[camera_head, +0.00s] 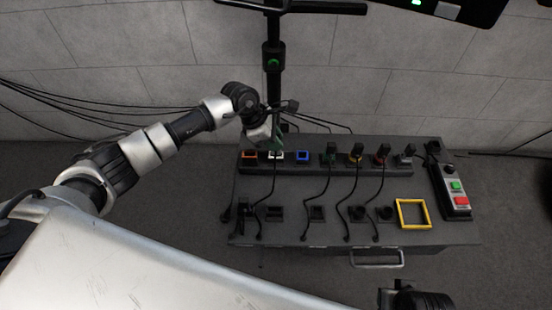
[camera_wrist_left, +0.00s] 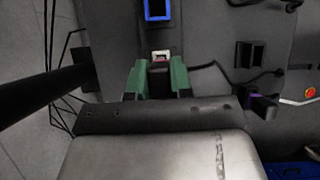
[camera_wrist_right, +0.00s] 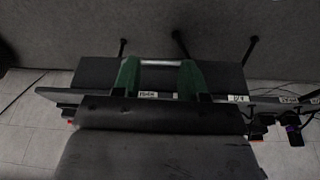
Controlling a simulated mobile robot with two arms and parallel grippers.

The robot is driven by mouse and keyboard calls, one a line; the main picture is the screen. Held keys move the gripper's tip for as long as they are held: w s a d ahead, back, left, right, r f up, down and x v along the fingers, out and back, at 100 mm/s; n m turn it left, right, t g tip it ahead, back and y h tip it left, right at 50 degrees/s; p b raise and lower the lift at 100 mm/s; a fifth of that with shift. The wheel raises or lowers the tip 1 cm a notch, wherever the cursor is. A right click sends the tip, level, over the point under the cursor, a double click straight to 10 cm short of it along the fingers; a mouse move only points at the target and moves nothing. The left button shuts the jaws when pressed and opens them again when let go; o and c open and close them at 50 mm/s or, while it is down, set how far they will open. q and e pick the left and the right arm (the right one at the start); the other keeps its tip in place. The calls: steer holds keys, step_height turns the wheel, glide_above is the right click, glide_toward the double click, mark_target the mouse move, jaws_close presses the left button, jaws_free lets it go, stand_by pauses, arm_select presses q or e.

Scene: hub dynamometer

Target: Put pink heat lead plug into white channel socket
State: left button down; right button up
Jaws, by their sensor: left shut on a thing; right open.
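The white channel socket (camera_head: 276,156) is a white-framed opening in the rear row of the grey bench, between an orange and a blue one. It also shows in the left wrist view (camera_wrist_left: 161,54), just beyond the left fingertips. My left gripper (camera_head: 274,146) is over this socket, and its green fingers (camera_wrist_left: 159,72) are shut on a small dark plug (camera_wrist_left: 159,65) with a faint pinkish edge, which I take for the pink heat lead plug. I cannot tell whether its tip is in the socket. My right gripper (camera_wrist_right: 158,76) is open, its fingers on either side of a silver bar handle (camera_wrist_right: 160,62).
An orange socket (camera_head: 249,155) and a blue socket (camera_head: 302,156) flank the white one. Several plugs with black cables stand to the right. A yellow frame (camera_head: 413,214) and a red and green button box (camera_head: 456,192) are at the bench's right. A black post (camera_head: 273,75) rises behind the left gripper.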

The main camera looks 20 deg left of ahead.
arm_select(q)
steer(key=shift+f, duration=0.1)
steer(key=shift+f+b, duration=0.4)
arm_select(e)
steer(key=v, duration=0.3)
steer(key=shift+w+d+r, duration=0.1)
steer(key=shift+r, duration=0.05)
arm_select(q)
steer(key=shift+f, duration=0.25)
arm_select(e)
steer(key=shift+r, duration=0.2)
arm_select(q)
steer(key=shift+f+b, duration=0.4)
steer(key=shift+b, duration=0.15)
steer(key=c, duration=0.9)
jaws_free()
steer(key=shift+c, duration=0.2)
arm_select(e)
steer(key=shift+v, duration=0.8)
